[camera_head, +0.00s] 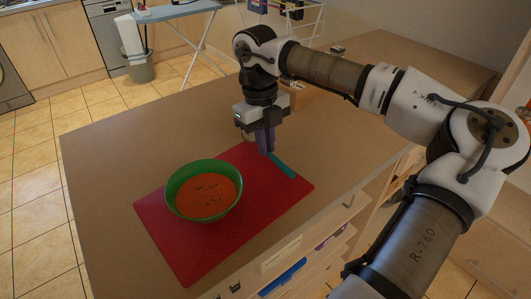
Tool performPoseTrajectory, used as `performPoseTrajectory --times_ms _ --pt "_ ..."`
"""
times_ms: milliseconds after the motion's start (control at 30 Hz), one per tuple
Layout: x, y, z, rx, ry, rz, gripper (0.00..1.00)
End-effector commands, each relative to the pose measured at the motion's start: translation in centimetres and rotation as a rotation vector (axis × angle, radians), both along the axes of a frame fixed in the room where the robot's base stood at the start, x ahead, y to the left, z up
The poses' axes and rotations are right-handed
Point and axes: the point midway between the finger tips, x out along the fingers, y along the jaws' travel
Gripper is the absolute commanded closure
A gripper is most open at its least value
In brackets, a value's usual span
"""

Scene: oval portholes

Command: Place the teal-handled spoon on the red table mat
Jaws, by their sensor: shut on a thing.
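The teal-handled spoon (282,166) shows as a teal handle just under my gripper, over the back right edge of the red mat. Its other end is hidden or too small to make out. My gripper (265,148) points down and is shut on the spoon. I cannot tell whether the spoon touches the mat. The red table mat (190,252) lies flat on the brown table, with its front edge near the table's front.
A green bowl (172,197) with orange-red contents stands on the mat, left of my gripper. A small object (246,135), partly hidden, stands behind the gripper. The tabletop (110,165) is clear at left. The mat has free room right of the bowl.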

Motion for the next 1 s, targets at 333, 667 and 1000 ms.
performPoseTrajectory --times_ms 333,667,1000 --pt "0.0 0.0 -3.9 0.001 0.001 0.002 1.00" --pt "0.0 0.0 -4.2 0.000 0.000 0.001 0.89" --pt "0.0 0.0 -4.1 0.000 0.000 0.001 0.69"
